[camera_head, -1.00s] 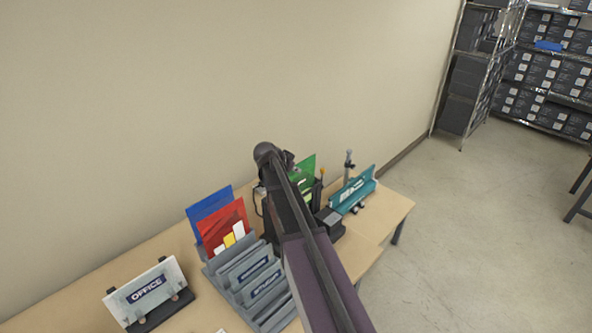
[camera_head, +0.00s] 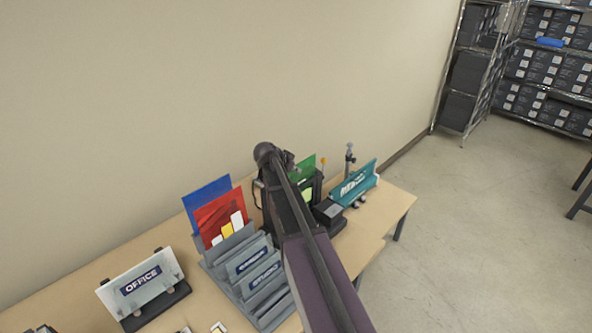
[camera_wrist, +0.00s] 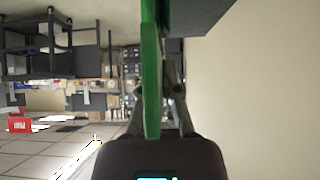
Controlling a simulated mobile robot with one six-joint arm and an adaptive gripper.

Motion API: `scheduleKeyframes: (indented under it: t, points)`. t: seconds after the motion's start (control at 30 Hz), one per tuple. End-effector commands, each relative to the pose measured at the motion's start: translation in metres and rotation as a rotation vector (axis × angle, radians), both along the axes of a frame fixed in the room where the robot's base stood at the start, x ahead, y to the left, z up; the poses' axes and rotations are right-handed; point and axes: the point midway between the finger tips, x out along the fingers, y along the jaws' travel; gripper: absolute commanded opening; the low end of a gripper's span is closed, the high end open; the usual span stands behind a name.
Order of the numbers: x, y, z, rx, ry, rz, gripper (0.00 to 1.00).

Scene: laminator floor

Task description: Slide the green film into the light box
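The green film (camera_head: 306,165) stands upright at the black light box (camera_head: 316,185) on the table, right of my arm. Only its upper part shows above the box; its lower part is hidden. In the wrist view the film (camera_wrist: 151,60) is seen nearly edge-on, running between the fingers of my gripper (camera_wrist: 156,85), which is shut on it. A dark box face (camera_wrist: 205,12) is at the upper right there, close to the film. In the head view my arm hides the gripper and part of the box.
A grey rack (camera_head: 235,268) holds a blue sheet (camera_head: 207,196) and a red sheet (camera_head: 222,215) to the left. An OFFICE sign (camera_head: 143,284) stands front left. A teal holder (camera_head: 355,185) is right of the box. A wall (camera_head: 150,90) rises behind the table.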

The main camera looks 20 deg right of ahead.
Motion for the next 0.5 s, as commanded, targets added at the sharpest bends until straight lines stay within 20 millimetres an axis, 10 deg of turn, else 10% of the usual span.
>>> scheduleKeyframes:
  t: [0.5]
  points:
    - [0.0,0.0,-0.024,0.0,0.0,0.0,0.0]
